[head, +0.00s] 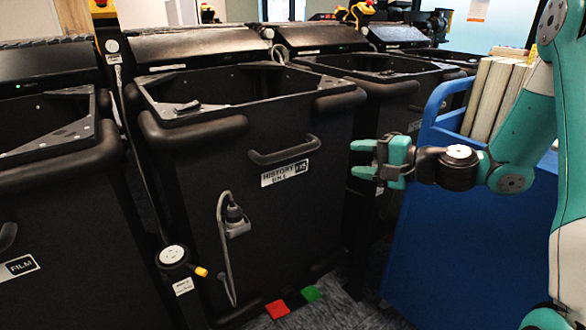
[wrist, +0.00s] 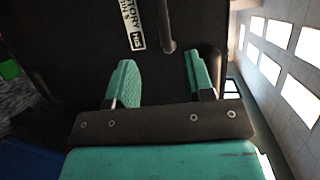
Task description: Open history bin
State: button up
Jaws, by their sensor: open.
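The history bin (head: 280,225) is a large black bin in the middle of the head view, with a white label reading HISTORY (head: 285,173) on its front. A black bar handle (head: 284,151) sits just above the label. My gripper (head: 358,159) is green, open and empty, to the right of the handle and apart from it. In the wrist view the open fingers (wrist: 160,80) point at the bin's dark front (wrist: 80,50). The label (wrist: 135,25) and part of the handle (wrist: 168,25) show beyond the fingers.
A bin labelled FILM (head: 60,240) stands at the left. A post with a round white top (head: 172,256) stands between the two bins. A blue cart (head: 440,240) holding books (head: 493,95) is close on the right, beside my arm. Red and green squares (head: 278,308) lie on the floor in front.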

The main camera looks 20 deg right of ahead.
aim_at(297, 152)
jog(key=x, duration=1.7)
jog(key=shift+a, duration=0.15)
grip_shut()
